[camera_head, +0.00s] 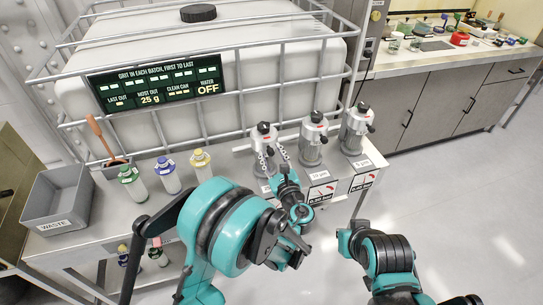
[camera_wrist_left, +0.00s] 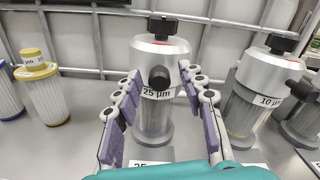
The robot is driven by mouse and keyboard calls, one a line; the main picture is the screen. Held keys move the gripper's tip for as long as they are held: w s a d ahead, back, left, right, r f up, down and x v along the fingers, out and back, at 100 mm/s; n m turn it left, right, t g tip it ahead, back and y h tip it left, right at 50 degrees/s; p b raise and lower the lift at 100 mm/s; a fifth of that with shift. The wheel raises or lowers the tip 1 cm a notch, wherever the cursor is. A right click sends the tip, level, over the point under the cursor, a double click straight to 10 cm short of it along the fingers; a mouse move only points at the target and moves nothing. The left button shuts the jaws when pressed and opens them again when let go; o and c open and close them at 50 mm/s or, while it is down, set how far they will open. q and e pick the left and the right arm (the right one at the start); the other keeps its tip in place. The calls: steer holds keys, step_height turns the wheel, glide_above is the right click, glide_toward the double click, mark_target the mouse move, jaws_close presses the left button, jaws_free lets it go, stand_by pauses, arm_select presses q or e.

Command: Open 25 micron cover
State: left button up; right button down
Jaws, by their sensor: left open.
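The 25 µm filter housing (camera_wrist_left: 155,115) stands upright in the left wrist view, a clear cylinder under a silver cover (camera_wrist_left: 150,46). The cover has a black knob on top and another black knob facing me, and it sits on the housing. In the head view this cover (camera_head: 263,131) is the leftmost of three. My left gripper (camera_head: 274,160) is open in front of it. In the left wrist view its padded fingers (camera_wrist_left: 161,78) stand on either side of the housing near the label; I cannot tell whether they touch it. My right gripper is not in view.
The 10 µm housing (camera_head: 312,143) and the 5 µm housing (camera_head: 355,130) stand to the right. Green, blue and yellow capped filters (camera_head: 200,164) and a grey WASTE bin (camera_head: 62,203) are left. A caged white tank (camera_head: 250,60) stands behind; its panel reads water OFF.

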arm_select(q)
steer(key=shift+w, duration=0.1)
jaws_close()
steer(key=shift+r, duration=0.1)
